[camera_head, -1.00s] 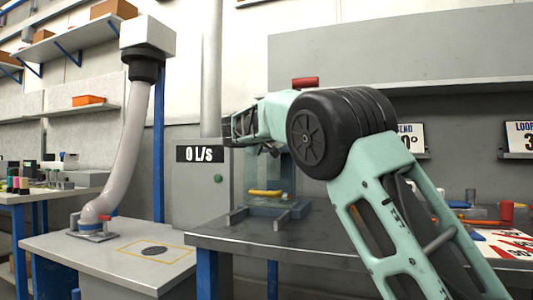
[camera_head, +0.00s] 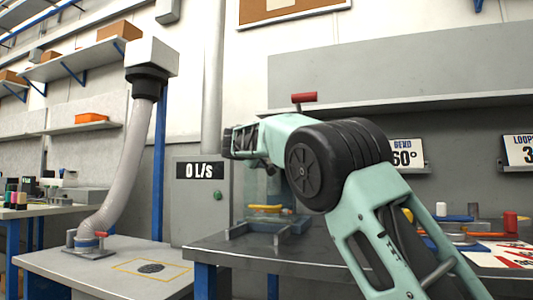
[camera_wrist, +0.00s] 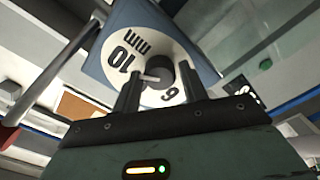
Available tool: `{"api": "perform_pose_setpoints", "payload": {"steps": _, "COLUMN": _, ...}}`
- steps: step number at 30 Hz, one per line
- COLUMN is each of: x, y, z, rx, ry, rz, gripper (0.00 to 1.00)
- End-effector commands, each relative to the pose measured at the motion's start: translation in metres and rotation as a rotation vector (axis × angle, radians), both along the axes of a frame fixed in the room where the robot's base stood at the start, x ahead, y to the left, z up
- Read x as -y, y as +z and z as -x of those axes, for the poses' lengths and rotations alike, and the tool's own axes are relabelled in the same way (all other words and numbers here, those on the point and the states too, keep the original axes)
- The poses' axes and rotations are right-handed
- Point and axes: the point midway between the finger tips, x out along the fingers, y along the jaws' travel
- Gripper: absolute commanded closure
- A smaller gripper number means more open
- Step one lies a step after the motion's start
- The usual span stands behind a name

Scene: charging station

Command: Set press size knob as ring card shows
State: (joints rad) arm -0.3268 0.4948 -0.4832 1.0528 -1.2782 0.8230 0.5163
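In the wrist view, a blue press face (camera_wrist: 203,52) carries a white dial (camera_wrist: 110,40) marked "10 mm", with a 6 and another digit on its lower edge. A dark round knob (camera_wrist: 161,71) with a light pointer sits on the dial. My gripper (camera_wrist: 159,80) is open, its two fingers apart with the knob appearing between or just beyond their tips; I cannot tell whether they touch it. In the head view my arm hides the fingers and the dial. No card that I can read as the ring card shows.
A "BEND 60°" card (camera_head: 403,155) and a partly cut-off "LOOP" card (camera_head: 519,151) hang on the back wall. The grey bench (camera_head: 330,257) holds a yellow piece (camera_head: 265,208) and several tools at right. A red handle (camera_wrist: 10,132) shows left of the dial.

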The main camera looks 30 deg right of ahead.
Motion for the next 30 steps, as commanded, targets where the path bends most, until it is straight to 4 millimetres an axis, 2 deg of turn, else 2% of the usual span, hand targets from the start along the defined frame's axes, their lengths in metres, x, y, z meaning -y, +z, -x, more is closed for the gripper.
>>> {"api": "perform_pose_setpoints", "payload": {"steps": 10, "x": -0.001, "y": 0.001, "z": 0.000, "rx": 0.001, "ry": 0.002, "rz": 0.003, "gripper": 0.43}}
{"api": "perform_pose_setpoints", "payload": {"steps": 14, "x": -0.009, "y": 0.001, "z": 0.006, "rx": 0.001, "ry": 0.003, "rz": 0.002, "gripper": 0.43}}
{"api": "perform_pose_setpoints", "payload": {"steps": 30, "x": -0.103, "y": 0.001, "z": 0.078, "rx": -0.001, "ry": 0.006, "rz": 0.000, "gripper": 0.43}}
